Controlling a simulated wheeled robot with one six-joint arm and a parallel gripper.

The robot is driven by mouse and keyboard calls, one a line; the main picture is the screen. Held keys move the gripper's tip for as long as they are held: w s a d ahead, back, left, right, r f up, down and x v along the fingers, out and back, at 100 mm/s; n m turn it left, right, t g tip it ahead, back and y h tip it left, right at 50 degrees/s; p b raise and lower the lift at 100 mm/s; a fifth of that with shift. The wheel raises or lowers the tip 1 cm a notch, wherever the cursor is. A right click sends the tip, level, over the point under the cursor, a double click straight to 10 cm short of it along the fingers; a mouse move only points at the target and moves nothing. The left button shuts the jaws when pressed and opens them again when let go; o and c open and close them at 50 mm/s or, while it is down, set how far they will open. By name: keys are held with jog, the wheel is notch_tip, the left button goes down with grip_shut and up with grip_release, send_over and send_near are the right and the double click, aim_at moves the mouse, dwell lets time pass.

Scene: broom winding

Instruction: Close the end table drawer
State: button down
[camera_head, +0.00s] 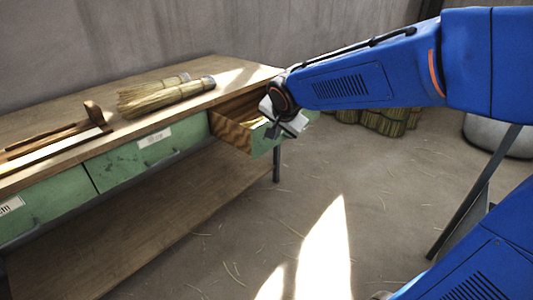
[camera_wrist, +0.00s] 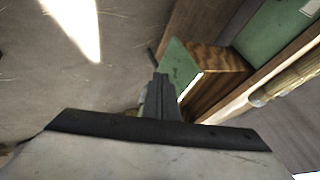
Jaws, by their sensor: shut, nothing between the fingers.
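The end drawer (camera_head: 239,132) of the wooden table (camera_head: 188,188) is pulled out at the table's right end. It has a green front and bare wooden sides. In the wrist view the open drawer (camera_wrist: 212,66) shows its wooden side and the edge of its green front (camera_wrist: 177,62). My gripper (camera_head: 277,128) is at the drawer front in the head view, partly covering it. In the wrist view the shut fingers (camera_wrist: 160,88) overlap the green front's edge. I cannot tell whether they touch it. The drawer handle is hidden.
Two straw brooms (camera_head: 160,95) and a wooden tool (camera_head: 60,138) lie on the tabletop. Other green drawers (camera_head: 147,152) sit flush to the left. A lower shelf (camera_head: 150,225) runs under the table. Straw bundles (camera_head: 385,121) stand behind my arm. The floor in front is open.

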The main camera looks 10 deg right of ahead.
send_near(261, 145)
notch_tip(261, 145, down, 3)
jog(key=d, duration=0.3)
jog(key=shift+w+a+f, duration=0.1)
jog(key=shift+w+a, duration=0.55)
jog(key=shift+w, duration=0.05)
jog(key=shift+w+a+f, duration=0.15)
jog(key=shift+w+a, duration=0.5)
